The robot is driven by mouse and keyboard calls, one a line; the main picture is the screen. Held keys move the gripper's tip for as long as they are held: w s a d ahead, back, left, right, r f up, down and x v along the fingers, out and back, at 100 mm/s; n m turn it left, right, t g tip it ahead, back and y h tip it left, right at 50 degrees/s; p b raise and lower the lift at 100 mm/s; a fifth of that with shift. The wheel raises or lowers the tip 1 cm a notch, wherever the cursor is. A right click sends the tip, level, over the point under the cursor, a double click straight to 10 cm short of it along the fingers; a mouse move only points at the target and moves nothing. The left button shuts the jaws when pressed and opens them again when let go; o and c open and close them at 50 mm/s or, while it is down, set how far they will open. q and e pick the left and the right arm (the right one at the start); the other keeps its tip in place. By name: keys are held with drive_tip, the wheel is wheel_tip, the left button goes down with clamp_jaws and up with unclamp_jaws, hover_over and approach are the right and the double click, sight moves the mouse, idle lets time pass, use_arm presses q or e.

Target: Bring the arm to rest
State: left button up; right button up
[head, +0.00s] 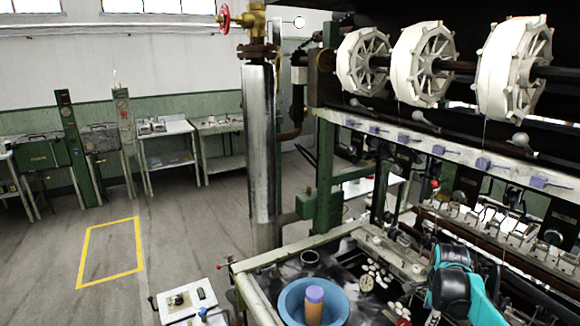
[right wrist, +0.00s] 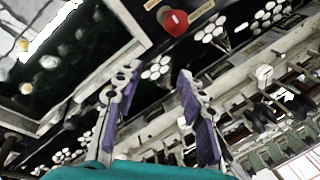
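My right arm (head: 455,285), teal and black, reaches over the reeling basin bench at the lower right of the head view. Its fingertips cannot be made out there. In the right wrist view my right gripper (right wrist: 150,95) shows two grey fingers with purple pads, spread wide apart. Nothing is between the fingers, and dark bench with white cocoons (right wrist: 208,30) lies beyond them. My left gripper is in neither view.
A blue bowl (head: 287,302) holding a tan cylinder with a purple top (head: 314,295) sits on the bench left of my arm. White reels (head: 425,65) hang above. A red knob (right wrist: 174,22) shows in the wrist view.

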drive_tip(key=s+a+f+n+t+y+b, duration=0.1)
drive_tip(key=s+a+n+t, duration=0.3)
drive_tip(key=s+a+n, duration=1.7)
drive_tip(key=a+b, duration=0.1)
drive_tip(key=a, duration=0.2)
drive_tip(key=shift+s+n+y+b, duration=0.15)
drive_tip(key=shift+n+y+b, duration=0.2)
drive_tip(key=shift+n+y, duration=0.05)
